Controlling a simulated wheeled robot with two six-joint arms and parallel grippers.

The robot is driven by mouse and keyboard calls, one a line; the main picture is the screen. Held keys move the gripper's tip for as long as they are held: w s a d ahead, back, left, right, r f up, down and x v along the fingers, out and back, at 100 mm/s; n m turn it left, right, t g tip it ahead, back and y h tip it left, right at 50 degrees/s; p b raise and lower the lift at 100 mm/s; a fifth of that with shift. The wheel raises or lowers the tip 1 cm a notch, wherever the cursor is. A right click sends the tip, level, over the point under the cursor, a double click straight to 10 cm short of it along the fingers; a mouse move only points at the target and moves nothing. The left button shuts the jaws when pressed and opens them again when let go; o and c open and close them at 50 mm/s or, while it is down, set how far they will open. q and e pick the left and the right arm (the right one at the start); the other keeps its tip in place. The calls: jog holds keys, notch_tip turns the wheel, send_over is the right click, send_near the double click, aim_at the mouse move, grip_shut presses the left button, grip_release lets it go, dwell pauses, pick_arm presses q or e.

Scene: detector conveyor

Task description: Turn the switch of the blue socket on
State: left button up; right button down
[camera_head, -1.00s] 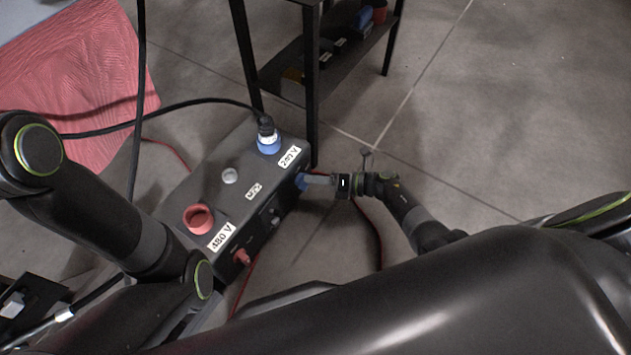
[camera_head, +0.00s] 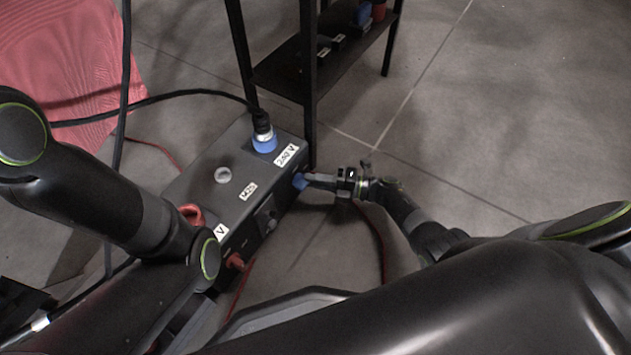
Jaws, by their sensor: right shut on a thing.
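The dark socket box (camera_head: 205,182) stands on the floor near the middle. The blue socket (camera_head: 264,143) is on its top by a 240 V label, with a black cable plugged into it. The blue switch (camera_head: 299,182) is on the box's right-hand side face, below that label. My right gripper (camera_head: 306,181) reaches it from the right and is shut on the switch, partly hiding it. The switch's exact angle is hard to tell. My left arm crosses the left side; its gripper does not show.
A red socket (camera_head: 191,214) is partly hidden behind my left arm, with a red switch (camera_head: 234,261) below. A grey switch (camera_head: 267,222) sits between. A black shelf (camera_head: 325,60) stands just behind the box. Cables hang at left. The floor at right is clear.

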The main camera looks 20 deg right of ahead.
dwell(0.4)
jog(key=c, duration=1.4)
grip_release()
jog(key=p+v, duration=0.1)
jog(key=v, duration=1.6)
jog(key=shift+d, duration=0.3)
jog(key=shift+s+f, duration=0.1)
